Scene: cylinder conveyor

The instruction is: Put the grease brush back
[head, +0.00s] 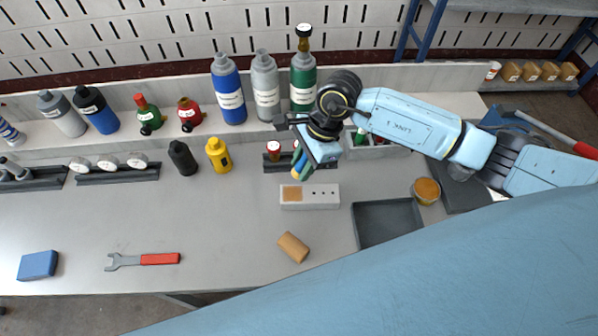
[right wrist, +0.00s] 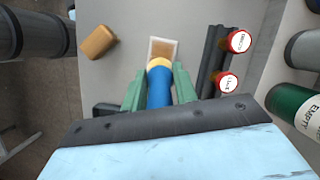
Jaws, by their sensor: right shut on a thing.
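My right gripper (head: 299,170) is shut on a blue-handled piece with a yellow end, seemingly the grease brush (head: 302,163). In the right wrist view the green fingers (right wrist: 159,88) stand either side of its blue handle (right wrist: 159,90); the yellow end points away from the palm. Its far tip is hard to make out. In the head view it is tilted above the back of a pale grey block (head: 318,203) with a tan square and small dark holes. An open tin with amber contents (head: 427,190) stands at the right. My left gripper is not in view.
A dark empty tray (head: 358,235) is right of the block. A wooden piece (head: 293,247), a red-handled wrench (head: 145,260) and a blue block (head: 38,265) lie in front. A small rack (right wrist: 207,62) with red-capped vials is close to the gripper. Bottles line the back shelf.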

